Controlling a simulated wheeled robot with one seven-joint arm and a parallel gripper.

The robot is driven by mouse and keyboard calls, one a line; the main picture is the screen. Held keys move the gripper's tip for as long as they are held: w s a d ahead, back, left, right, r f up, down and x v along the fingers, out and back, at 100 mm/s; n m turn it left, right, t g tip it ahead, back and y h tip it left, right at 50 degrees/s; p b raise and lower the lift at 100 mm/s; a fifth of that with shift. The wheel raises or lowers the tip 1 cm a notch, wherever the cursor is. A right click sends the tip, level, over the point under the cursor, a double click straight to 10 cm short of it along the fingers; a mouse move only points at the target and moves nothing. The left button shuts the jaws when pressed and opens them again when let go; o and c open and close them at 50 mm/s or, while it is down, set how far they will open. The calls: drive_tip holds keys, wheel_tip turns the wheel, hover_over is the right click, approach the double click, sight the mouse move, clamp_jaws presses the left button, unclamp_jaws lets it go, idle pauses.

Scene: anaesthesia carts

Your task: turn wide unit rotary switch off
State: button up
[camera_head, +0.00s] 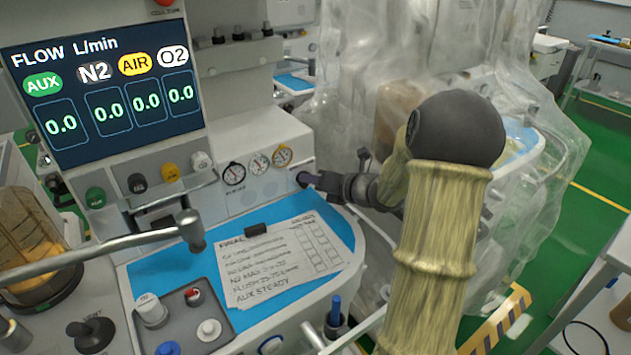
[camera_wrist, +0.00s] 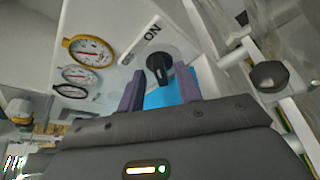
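The rotary switch (camera_wrist: 158,66) is a black knob on a pale panel in the wrist view, beside a printed ON label (camera_wrist: 153,33). Which way its pointer is set is hard to tell. My gripper (camera_wrist: 160,88) is open, its two purple-grey fingers apart on either side of the knob. The knob shows between and just beyond the fingertips; contact cannot be made out. In the head view my gripper (camera_head: 310,181) is at the right part of the cart's front panel, right of the gauges, and hides most of the switch.
Several round gauges (camera_head: 258,163) sit left of the switch. A blue work surface (camera_head: 180,262) with a paper checklist (camera_head: 282,262) lies below. A metal bar (camera_head: 95,257) crosses at left. Clear plastic sheeting (camera_head: 355,75) hangs behind my arm, close on the right.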

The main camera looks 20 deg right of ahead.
clamp_jaws()
